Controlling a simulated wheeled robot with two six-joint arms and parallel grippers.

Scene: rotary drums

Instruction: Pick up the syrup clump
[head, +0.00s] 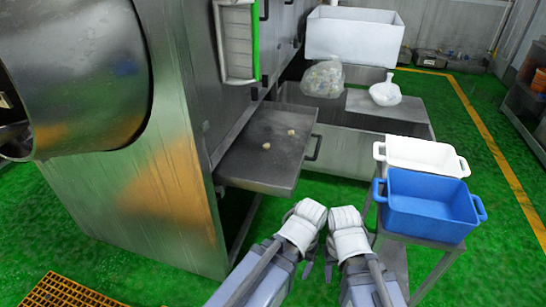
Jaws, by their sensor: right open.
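Two small pale clumps, which look like the syrup clumps, lie apart on a grey metal tray (245,172) that sticks out from the machine. One clump (266,146) is nearer the tray's middle, and the other clump (291,132) lies farther back and to the right. My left gripper (308,262) and my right gripper (331,263) are side by side at the lower middle, in front of and below the tray, apart from both clumps. The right gripper is open, with nothing seen in it. The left gripper's jaws are too hidden to read.
A blue bin (430,205) and a white bin (424,154) stand on a stand at the right. A metal drum (85,75) fills the upper left.

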